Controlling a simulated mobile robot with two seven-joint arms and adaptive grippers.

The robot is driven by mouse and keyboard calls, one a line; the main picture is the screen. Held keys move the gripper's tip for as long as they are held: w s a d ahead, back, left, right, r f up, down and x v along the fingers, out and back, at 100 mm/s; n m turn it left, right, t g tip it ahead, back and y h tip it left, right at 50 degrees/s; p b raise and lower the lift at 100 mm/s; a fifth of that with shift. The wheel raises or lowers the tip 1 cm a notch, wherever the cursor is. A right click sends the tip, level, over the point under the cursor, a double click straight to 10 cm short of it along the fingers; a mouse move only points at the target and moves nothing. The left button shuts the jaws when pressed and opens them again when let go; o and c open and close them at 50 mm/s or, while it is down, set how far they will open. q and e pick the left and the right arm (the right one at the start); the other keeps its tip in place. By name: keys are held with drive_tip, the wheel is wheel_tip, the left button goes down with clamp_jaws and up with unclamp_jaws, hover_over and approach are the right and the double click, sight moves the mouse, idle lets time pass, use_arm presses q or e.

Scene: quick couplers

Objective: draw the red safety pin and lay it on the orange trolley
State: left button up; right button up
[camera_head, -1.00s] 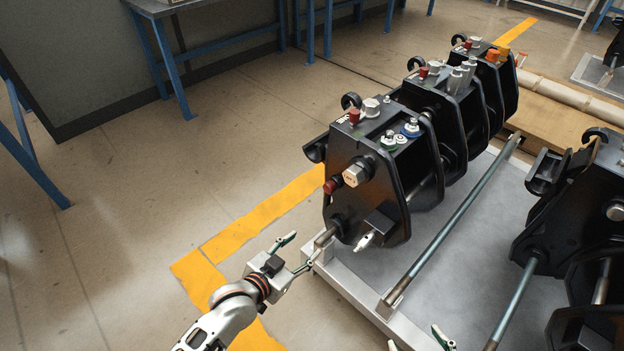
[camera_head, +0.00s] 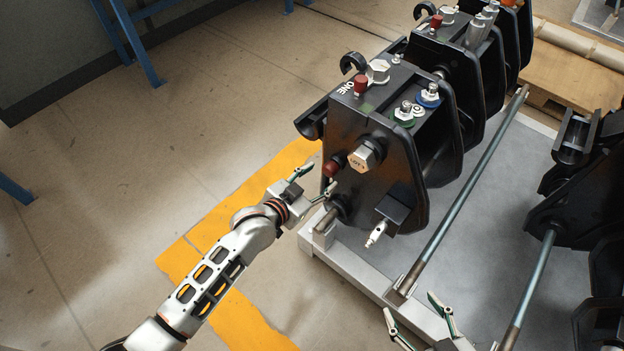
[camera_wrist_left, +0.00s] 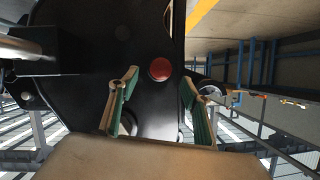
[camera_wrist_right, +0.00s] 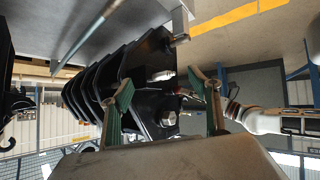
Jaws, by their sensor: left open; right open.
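A red knob (camera_head: 331,166), which looks like the safety pin, sticks out of the side of the nearest black coupler (camera_head: 370,195). In the left wrist view the red knob's round end (camera_wrist_left: 160,69) shows between and beyond the fingertips. My left gripper (camera_head: 318,181) is open and empty, close beside the knob; I see no contact. A second red part (camera_head: 360,85) stands upright on the coupler's top. My right gripper (camera_head: 412,308) is open and empty at the bottom of the head view, in front of the frame. I see no orange trolley in these views.
A silver hex fitting (camera_head: 365,155) sits just right of the knob. A black block with a pale tip (camera_head: 376,233) juts out below. More couplers stand behind and right on a grey frame (camera_head: 345,270).

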sight(327, 172)
use_arm(q)
drive_tip(key=x, duration=0.2)
drive_tip(key=b+x, duration=0.1)
drive_tip(key=shift+w+d+f, duration=0.1)
drive_tip(key=shift+d+f, duration=0.05)
drive_tip(key=shift+f, duration=0.4)
drive_tip(key=shift+w+d, duration=0.2)
drive_tip(key=shift+w, duration=0.25)
drive_tip(key=shift+w+r, duration=0.1)
use_arm(e)
drive_tip(key=shift+w+a+r+t+y, duration=0.3)
drive_tip(key=shift+w+a+r, duration=0.7)
drive_tip(key=shift+a+r, duration=0.15)
